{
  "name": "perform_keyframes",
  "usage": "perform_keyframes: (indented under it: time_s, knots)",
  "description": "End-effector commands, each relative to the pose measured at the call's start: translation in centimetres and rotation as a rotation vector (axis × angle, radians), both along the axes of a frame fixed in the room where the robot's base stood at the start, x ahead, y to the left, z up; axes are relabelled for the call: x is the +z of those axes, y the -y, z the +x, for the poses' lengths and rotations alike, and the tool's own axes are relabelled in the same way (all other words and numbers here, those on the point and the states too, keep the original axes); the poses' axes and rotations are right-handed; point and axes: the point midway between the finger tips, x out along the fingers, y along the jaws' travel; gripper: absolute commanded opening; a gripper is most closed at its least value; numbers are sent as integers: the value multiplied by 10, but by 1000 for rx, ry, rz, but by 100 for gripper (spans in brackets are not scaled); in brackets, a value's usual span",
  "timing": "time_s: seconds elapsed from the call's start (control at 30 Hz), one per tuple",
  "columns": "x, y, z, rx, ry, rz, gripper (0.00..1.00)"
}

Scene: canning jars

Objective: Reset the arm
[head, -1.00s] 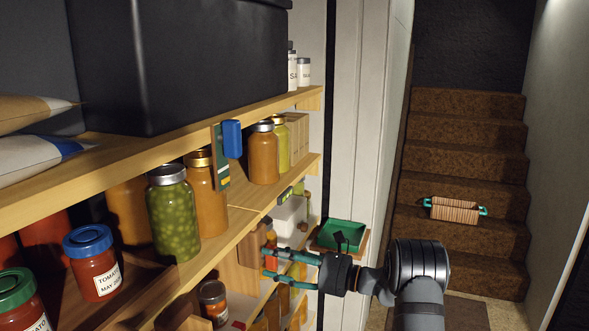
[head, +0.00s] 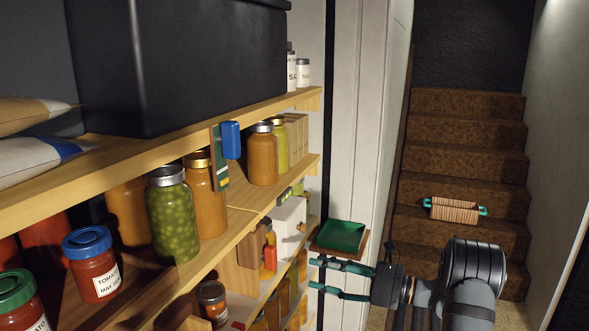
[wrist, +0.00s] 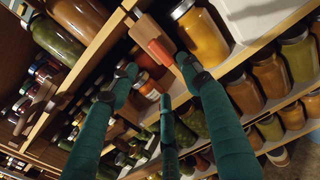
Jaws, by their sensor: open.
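My gripper (head: 318,274) has green fingers spread apart and empty. In the head view it is right of the shelf unit, in front of the green tray, with its fingers pointing left toward the shelves. In the wrist view the fingers of my gripper (wrist: 155,95) are spread with nothing between them, and shelves of jars lie beyond. Part of my arm reaches in from the lower right of the head view.
Wooden shelves hold several jars, such as a green-filled jar (head: 172,215) and a blue-lidded tomato jar (head: 91,264). A green tray (head: 341,236) sits beyond my gripper. The aisle before the stairs looks clear.

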Motion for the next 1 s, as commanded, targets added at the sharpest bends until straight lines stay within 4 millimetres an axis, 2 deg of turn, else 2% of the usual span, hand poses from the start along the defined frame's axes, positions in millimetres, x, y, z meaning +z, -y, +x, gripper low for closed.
perform_keyframes:
  time_s: [0.03, 0.5, 0.57, 0.73, 1.0]
  knots:
    - [0, -23, 2, 22, 2, 0, 48]
    - [0, -114, 39, 18, 2, 0, 48]
    - [-5, -114, 41, 12, 50, -20, 48]
    - [-4, -114, 40, 13, 193, -76, 48]
    - [-1, -113, 40, 14, 260, -104, 48]
